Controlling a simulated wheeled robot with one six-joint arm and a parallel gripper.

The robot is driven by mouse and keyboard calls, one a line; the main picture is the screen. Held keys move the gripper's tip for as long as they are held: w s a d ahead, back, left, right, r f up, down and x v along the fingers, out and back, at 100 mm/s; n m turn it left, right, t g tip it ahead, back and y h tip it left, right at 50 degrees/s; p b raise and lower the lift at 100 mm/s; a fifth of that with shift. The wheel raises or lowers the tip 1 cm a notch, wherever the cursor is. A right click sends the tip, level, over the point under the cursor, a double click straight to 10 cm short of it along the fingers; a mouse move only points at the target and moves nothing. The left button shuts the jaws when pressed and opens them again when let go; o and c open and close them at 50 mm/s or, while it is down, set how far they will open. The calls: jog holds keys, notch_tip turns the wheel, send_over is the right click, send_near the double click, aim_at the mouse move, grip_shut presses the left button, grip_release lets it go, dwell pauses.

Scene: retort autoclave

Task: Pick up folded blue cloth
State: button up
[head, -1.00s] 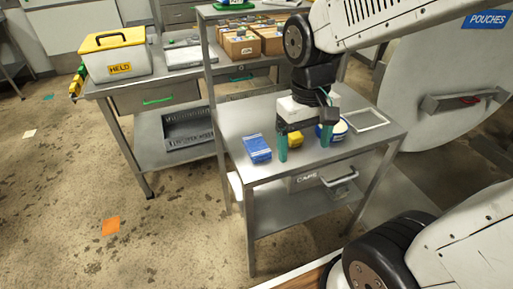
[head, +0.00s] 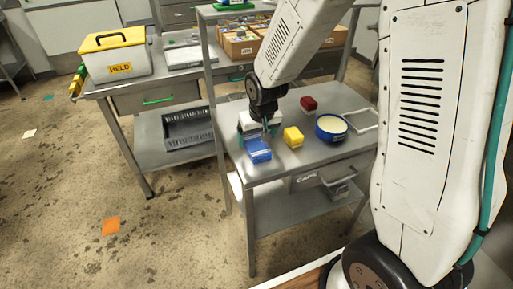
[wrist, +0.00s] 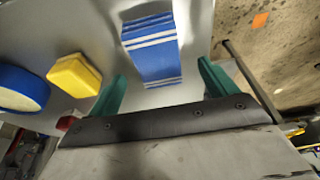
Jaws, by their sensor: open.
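The folded blue cloth (head: 257,150) with white stripes lies flat on the steel table (head: 315,164) near its left front edge in the head view. In the wrist view the cloth (wrist: 152,52) shows ahead of the jaws, roughly in line with the gap between them. My gripper (wrist: 158,88) is open and empty, with its two green fingers apart. In the head view my gripper (head: 257,138) is at the cloth's far side, partly hidden by my arm. I cannot tell its exact height above the table.
A yellow block (head: 293,137), a blue round tub (head: 331,128) and a dark red block (head: 309,104) stand to the right of the cloth. A white frame-like tray (head: 362,119) lies at the table's right.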

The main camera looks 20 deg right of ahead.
aim_at(257, 144)
jog(key=x, duration=0.4)
jog(key=shift+d, duration=0.2)
jog(key=shift+s, duration=0.1)
jog(key=c, duration=1.2)
jog(key=shift+o, duration=0.2)
jog(key=shift+r, duration=0.1)
